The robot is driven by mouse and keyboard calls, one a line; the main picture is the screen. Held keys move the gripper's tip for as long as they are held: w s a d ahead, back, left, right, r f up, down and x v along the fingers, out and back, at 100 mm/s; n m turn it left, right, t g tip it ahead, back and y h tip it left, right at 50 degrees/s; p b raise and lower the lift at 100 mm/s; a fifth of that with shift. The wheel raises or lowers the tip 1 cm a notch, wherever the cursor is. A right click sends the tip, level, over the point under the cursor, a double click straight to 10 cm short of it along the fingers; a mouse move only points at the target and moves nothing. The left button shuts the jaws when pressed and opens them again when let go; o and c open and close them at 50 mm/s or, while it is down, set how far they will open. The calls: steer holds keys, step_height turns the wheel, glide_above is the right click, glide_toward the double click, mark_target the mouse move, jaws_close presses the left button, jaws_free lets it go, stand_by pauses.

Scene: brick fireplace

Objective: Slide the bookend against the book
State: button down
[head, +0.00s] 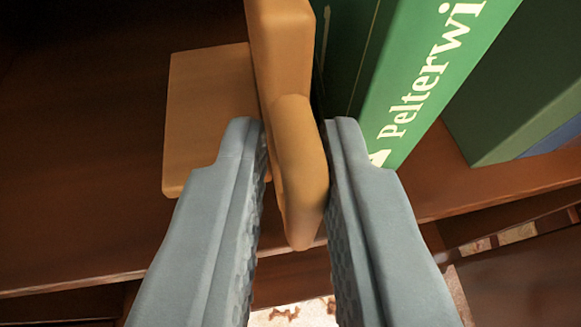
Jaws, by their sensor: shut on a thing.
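The wooden bookend (283,50) stands upright on a dark wooden shelf, with its flat foot (210,115) reaching out to the left. A rounded knob (301,170) sticks out from its front edge. My gripper (290,140) is shut on this knob, with one grey finger on each side. The green book (420,75) with "Pelterwi" on its spine stands just right of the bookend and leans to the right. The bookend's upright is very close to the book's left side; I cannot tell whether they touch. My right finger hides the spine's lower end.
Another green book (515,85) stands further right, with a blue edge (555,135) beside it. The shelf (90,210) is bare to the left of the bookend. Its front edge runs across below, with a pale patterned surface (460,295) further down.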

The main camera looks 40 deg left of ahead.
steer(key=c, duration=1.5)
jaws_free()
steer(key=shift+c, duration=0.2)
steer(key=shift+d, duration=0.1)
steer(key=v, duration=1.7)
steer(key=shift+s+d+r, duration=0.1)
